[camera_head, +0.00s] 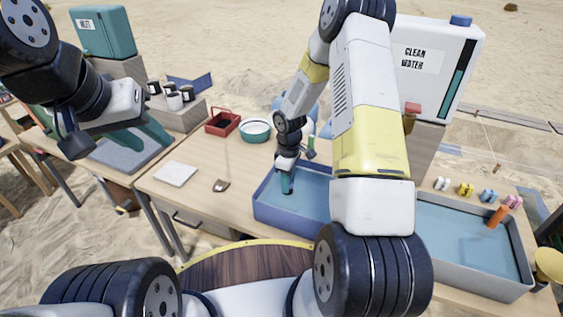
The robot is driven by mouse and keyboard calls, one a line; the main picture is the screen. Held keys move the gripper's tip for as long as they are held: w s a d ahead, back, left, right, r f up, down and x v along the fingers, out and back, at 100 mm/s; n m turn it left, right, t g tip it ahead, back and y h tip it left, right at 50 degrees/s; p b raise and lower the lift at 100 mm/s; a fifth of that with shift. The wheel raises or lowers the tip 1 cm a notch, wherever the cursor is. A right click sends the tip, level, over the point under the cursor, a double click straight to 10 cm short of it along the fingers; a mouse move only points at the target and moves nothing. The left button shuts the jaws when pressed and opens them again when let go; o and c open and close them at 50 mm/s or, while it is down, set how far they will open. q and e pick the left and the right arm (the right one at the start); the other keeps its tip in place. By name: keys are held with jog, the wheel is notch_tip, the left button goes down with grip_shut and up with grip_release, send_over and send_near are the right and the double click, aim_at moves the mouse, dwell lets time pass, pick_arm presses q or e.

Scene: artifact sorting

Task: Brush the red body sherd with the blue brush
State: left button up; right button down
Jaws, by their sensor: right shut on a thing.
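My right gripper (287,184) reaches down into the blue-walled tray (270,216) in the middle of the table, its teal fingers pointing down. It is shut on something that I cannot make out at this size. A small dark brown piece (220,186) lies on the table left of that tray; I cannot tell whether it is the red body sherd. I cannot make out the blue brush. My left gripper (134,138) is above the grey-blue mat on the left table, with its teal fingers apart and nothing visible between them.
A white pad (175,174), a red carrier (222,122) and a green-rimmed bowl (255,130) stand left of the blue tray. A clean-water tank (430,60) stands behind. A second basin (470,285) is at right, with several coloured tags behind it. My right arm hides the middle.

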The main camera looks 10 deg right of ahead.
jog(key=shift+w+d, duration=0.6)
jog(key=shift+w, duration=0.35)
jog(key=shift+s+a, duration=0.7)
jog(key=shift+s, duration=0.35)
dwell(0.4)
jog(key=shift+r, duration=0.1)
jog(key=shift+r, duration=4.45)
jog(key=shift+w+d+f, duration=0.15)
jog(key=shift+f, duration=1.15)
jog(key=shift+w+d+f, duration=0.1)
jog(key=shift+w+f, duration=0.1)
jog(key=shift+f, duration=1.05)
jog(key=shift+w+d+f, duration=0.15)
jog(key=shift+f, duration=1.15)
jog(key=shift+f, duration=0.7)
